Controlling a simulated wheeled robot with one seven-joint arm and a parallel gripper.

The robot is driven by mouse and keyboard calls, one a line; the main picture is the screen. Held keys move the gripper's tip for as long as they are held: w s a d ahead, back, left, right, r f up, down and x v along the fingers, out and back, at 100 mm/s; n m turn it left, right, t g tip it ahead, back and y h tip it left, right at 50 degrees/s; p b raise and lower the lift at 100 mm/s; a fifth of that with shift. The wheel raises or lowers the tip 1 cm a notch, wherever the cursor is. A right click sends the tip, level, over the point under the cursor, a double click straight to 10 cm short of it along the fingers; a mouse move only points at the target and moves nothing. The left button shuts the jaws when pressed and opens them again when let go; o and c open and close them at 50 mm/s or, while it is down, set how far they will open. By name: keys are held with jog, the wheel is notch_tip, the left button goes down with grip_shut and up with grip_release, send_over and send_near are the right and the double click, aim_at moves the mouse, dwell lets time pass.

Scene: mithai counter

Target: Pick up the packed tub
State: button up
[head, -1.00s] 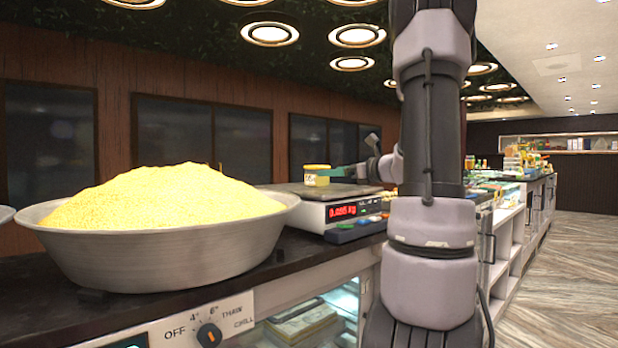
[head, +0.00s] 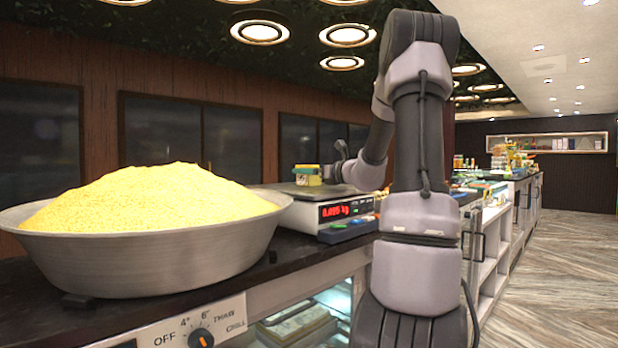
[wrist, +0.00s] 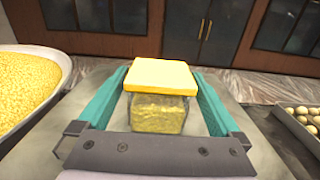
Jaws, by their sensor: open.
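The packed tub (wrist: 157,110) has a yellow lid and clear sides with yellow contents. It stands on the pan of the scale (head: 322,212), whose red display appears to read 0.085 kg. My gripper (wrist: 157,88) is open, with its teal fingers on either side of the tub in the wrist view. I cannot tell whether either finger touches it. In the head view the tub (head: 307,176) is small, and my gripper beside it is largely hidden by my arm.
A wide metal bowl heaped with yellow grains (head: 140,225) stands left of the scale on the dark counter. A tray of round pale sweets (wrist: 302,118) lies to the right in the wrist view. Dark cabinet doors (wrist: 195,35) are behind.

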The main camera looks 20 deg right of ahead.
jog(key=shift+w, duration=0.15)
jog(key=c, duration=1.4)
